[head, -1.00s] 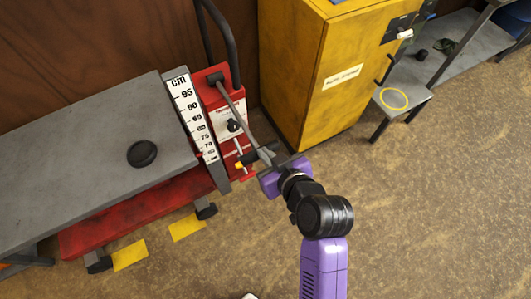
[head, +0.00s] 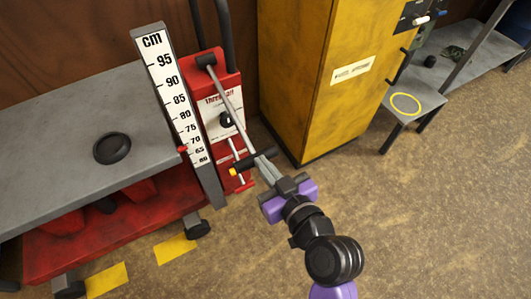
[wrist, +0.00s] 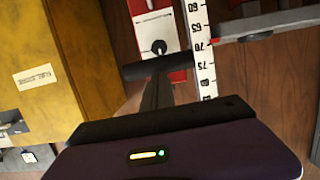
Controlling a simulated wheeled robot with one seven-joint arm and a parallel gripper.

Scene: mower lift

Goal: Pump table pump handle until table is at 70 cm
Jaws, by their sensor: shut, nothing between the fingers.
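The grey lift table (head: 55,115) stands at the left over a red base. A white cm scale (head: 168,85) rises at its right end. The red pointer (head: 182,149) is close to the 70 mark; it also shows beside 70 in the wrist view (wrist: 213,41). The red pump unit (head: 219,72) has a grey lever angled down toward me, with a black crossbar handle (head: 248,163) at its end. My gripper (head: 268,168) is shut and empty, its fingertips at the crossbar; the wrist view shows them against or just above it, and I cannot tell if they touch.
A black round knob-like disc (head: 112,148) lies on the table top. A yellow cabinet (head: 320,85) stands just right of the pump. A grey stand with a yellow ring (head: 405,104) is farther right. The floor (head: 430,220) at the right is clear.

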